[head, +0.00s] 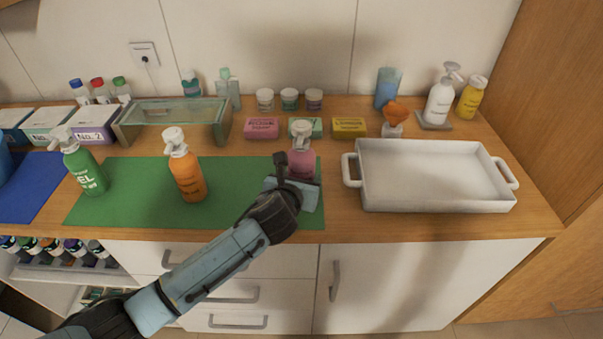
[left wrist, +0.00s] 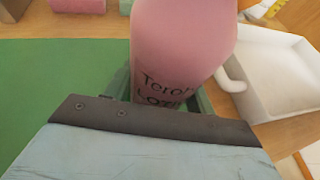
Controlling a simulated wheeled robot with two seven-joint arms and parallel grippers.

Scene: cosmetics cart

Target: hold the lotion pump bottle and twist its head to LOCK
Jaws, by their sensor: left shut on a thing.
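The pink lotion pump bottle (head: 301,163) stands upright at the right end of the green mat (head: 240,212), with its white pump head (head: 301,129) on top. My left gripper (head: 293,186) reaches it from the front and is shut on its body. In the left wrist view the pink bottle (left wrist: 183,45) fills the upper middle, with dark lettering partly hidden by the gripper (left wrist: 160,108). The pump head is out of that view. My right gripper is not in view.
An orange pump bottle (head: 187,172) and a green gel bottle (head: 84,168) stand to the left. A white tray (head: 435,201) lies close on the right. Soap boxes (head: 262,128) and small jars (head: 289,99) are behind. A white pump bottle (head: 439,102) stands at the back right.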

